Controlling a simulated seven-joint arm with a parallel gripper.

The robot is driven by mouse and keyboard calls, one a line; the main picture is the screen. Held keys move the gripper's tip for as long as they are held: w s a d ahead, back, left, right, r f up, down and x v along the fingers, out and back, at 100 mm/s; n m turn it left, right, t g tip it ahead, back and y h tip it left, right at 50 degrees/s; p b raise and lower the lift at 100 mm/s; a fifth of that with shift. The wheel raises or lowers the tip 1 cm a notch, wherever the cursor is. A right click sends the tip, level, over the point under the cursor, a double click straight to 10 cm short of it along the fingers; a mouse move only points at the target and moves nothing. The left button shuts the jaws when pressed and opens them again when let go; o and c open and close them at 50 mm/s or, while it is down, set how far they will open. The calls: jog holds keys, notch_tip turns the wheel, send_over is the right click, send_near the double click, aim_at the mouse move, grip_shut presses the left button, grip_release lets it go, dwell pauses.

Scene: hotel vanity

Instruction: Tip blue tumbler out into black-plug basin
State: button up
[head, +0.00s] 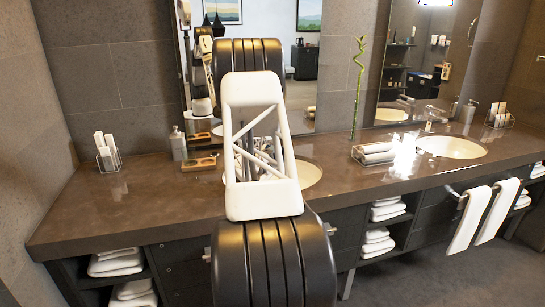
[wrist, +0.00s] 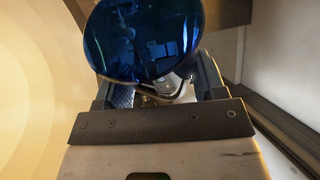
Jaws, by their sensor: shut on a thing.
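The blue tumbler (wrist: 142,38) is at the top of the wrist view, a glossy dark-blue round surface with reflections. My gripper (wrist: 165,86) is shut on it, with a dark finger at each side; the lower part of the hold is partly hidden. A smooth cream curved surface, which looks like a basin wall (wrist: 35,90), fills the left of the wrist view. In the head view my arm hides the gripper and tumbler. The near basin (head: 311,174) shows only at its right side behind my arm. A second basin (head: 450,147) is farther right. No plug colour is visible.
The brown counter (head: 120,205) is clear at front left. A napkin holder (head: 107,152), a soap dispenser (head: 178,144) and a wooden tray (head: 199,163) stand left of my arm. Rolled towels (head: 373,152) and a bamboo stalk (head: 357,90) stand between the basins.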

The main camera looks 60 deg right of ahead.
dwell(0.4)
notch_tip(320, 180, up, 2)
jog(key=m+y, duration=0.1)
jog(key=m, duration=0.2)
jog(key=m+y, duration=0.1)
jog(key=m, duration=0.2)
jog(key=shift+r+y, duration=0.1)
jog(key=shift+y, duration=0.2)
jog(key=m, duration=0.2)
jog(key=m+y, duration=0.1)
jog(key=shift+s+f+t, duration=0.25)
jog(key=shift+s+t, duration=0.05)
jog(key=m, duration=0.2)
jog(key=m+t+y, duration=0.1)
jog(key=shift+s+f, duration=0.25)
jog(key=shift+s, duration=0.1)
jog(key=w+m+t, duration=0.1)
jog(key=w+m, duration=0.1)
jog(key=w+r+m+t+y, duration=0.1)
jog(key=m+t, duration=0.1)
jog(key=shift+w+m, duration=0.4)
jog(key=shift+f, duration=0.1)
